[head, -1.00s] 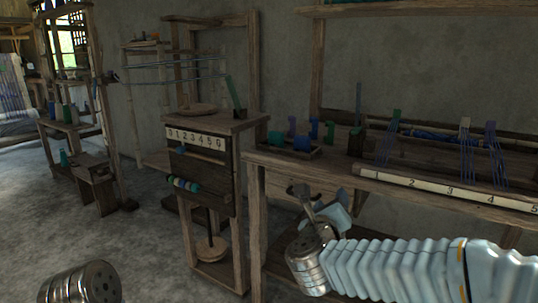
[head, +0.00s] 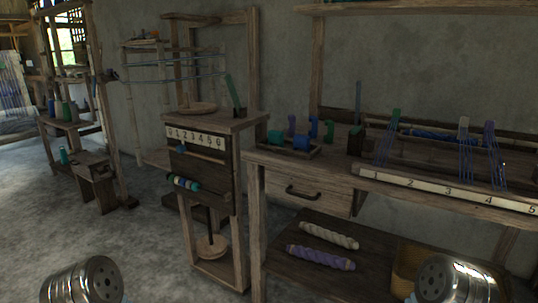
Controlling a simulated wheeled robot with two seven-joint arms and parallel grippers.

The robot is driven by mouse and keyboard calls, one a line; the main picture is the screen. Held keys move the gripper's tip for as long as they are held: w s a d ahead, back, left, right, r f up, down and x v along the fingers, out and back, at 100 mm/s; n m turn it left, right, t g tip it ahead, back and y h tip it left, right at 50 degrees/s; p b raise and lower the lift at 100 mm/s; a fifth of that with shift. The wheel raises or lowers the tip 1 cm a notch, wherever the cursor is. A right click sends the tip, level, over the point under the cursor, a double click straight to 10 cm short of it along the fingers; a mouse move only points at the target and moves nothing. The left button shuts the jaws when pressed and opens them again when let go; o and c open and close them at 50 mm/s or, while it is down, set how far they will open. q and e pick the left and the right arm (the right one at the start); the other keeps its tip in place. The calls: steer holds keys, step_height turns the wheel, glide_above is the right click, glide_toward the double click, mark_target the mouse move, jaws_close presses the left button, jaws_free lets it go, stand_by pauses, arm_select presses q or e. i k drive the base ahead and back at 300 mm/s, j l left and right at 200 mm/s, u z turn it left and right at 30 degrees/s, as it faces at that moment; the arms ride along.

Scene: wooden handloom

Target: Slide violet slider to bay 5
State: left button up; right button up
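The violet slider (head: 490,133) appears to be the blue-violet upright piece with threads on the loom at the right, standing behind the strip roughly above mark 4. The numbered strip (head: 430,189) runs along the loom's front edge with marks 1 to 5; mark 5 is near the right picture edge. A paler lilac upright (head: 464,126) stands just left of the violet one, and a green upright (head: 393,122) stands farther left. Only metal wrist parts of my two arms show at the bottom left and bottom right. Neither gripper's fingers can be made out, and both are away from the slider.
A smaller stand with a 0-to-6 strip (head: 193,137) and coloured beads (head: 186,183) is left of the loom. Spools (head: 302,142) sit in a tray on the loom's left end. Below are a drawer (head: 310,188), yarn rolls (head: 321,257) and a basket (head: 406,264).

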mark_target(489, 126)
steer(key=z, duration=1.35)
steer(key=l, duration=0.15)
